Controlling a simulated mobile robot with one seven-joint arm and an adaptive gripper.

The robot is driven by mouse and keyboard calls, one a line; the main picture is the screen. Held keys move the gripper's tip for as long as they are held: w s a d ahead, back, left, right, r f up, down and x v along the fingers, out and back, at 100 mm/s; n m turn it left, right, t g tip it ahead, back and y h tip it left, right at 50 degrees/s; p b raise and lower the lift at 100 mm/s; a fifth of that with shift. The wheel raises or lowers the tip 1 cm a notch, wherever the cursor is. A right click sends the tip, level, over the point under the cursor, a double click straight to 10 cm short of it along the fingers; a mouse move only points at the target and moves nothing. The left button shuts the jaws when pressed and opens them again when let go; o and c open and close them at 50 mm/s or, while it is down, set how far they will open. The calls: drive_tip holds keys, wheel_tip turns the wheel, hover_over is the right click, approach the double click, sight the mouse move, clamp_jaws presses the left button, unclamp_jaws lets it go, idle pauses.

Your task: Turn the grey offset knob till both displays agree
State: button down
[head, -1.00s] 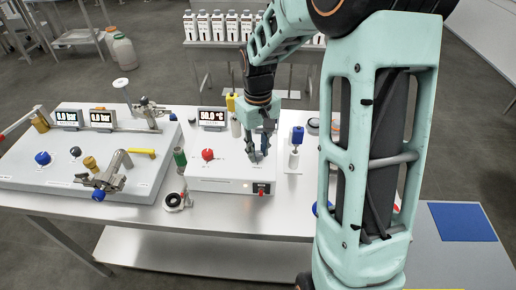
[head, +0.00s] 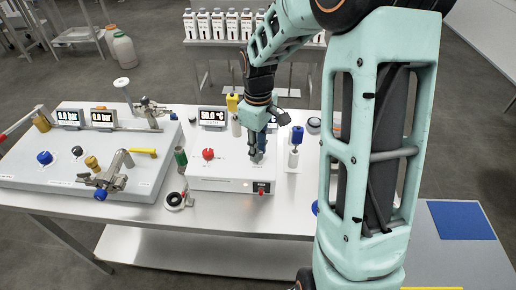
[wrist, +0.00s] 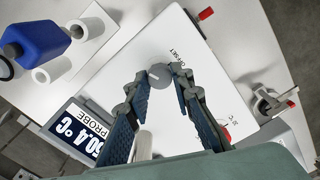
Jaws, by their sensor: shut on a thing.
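The grey offset knob (wrist: 161,76) sits on the white box (head: 215,174), beside the printed word OFFSET. A pale line marks its face. My gripper (wrist: 160,82) points down over the box with its two fingers shut on the knob, one at each side.
A red knob (head: 208,154) is left of my gripper on the same box. Bare table lies in front of the box.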

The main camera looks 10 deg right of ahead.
drive_tip(key=c, duration=1.7)
unclamp_jaws()
wheel_tip(320, 180, up, 12)
